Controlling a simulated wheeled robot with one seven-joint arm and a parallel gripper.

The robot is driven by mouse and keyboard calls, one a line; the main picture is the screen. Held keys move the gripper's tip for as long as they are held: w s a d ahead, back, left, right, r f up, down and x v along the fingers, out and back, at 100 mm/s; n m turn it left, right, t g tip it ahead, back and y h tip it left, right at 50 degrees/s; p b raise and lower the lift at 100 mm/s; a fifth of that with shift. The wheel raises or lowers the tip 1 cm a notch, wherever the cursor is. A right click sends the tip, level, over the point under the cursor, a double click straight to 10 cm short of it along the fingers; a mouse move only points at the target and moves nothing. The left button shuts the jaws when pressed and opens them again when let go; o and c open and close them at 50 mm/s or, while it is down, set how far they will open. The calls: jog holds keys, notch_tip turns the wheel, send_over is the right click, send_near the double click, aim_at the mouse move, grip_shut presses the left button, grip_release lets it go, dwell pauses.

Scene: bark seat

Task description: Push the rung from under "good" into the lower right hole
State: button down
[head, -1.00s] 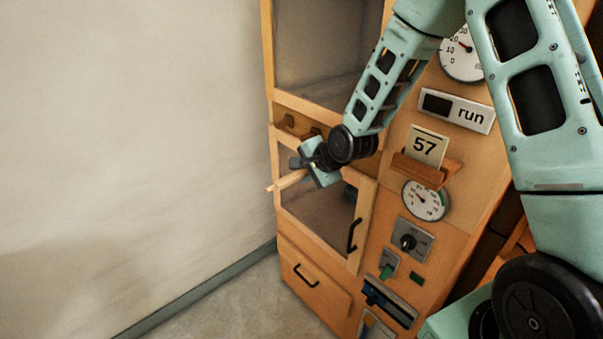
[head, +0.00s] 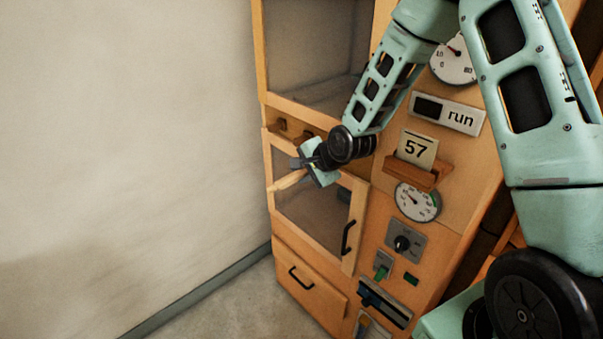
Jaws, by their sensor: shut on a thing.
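My gripper (head: 302,163) is in front of the cabinet's left part, by the glazed door below the open upper compartment. It is shut on a light wooden rung (head: 289,180). The rung sticks out of the jaws to the lower left, its free end near the door's left frame. I cannot tell whether that end touches the frame. The jaws hide the rung's other end. The word "good" and the lower right hole are not visible to me.
A ledge with small brown pegs (head: 283,125) lies just above the door (head: 348,234), which has a black handle. Gauges and a knob (head: 403,243) are on the panel. A wall is at left.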

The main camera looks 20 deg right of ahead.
dwell(0.3)
jog(key=c, duration=1.1)
grip_release()
jog(key=shift+c, duration=0.2)
jog(key=shift+d+r, duration=0.1)
jog(key=p+v, duration=0.2)
jog(key=v, duration=1.5)
jog(key=shift+p, duration=0.35)
jog(key=shift+s, duration=0.1)
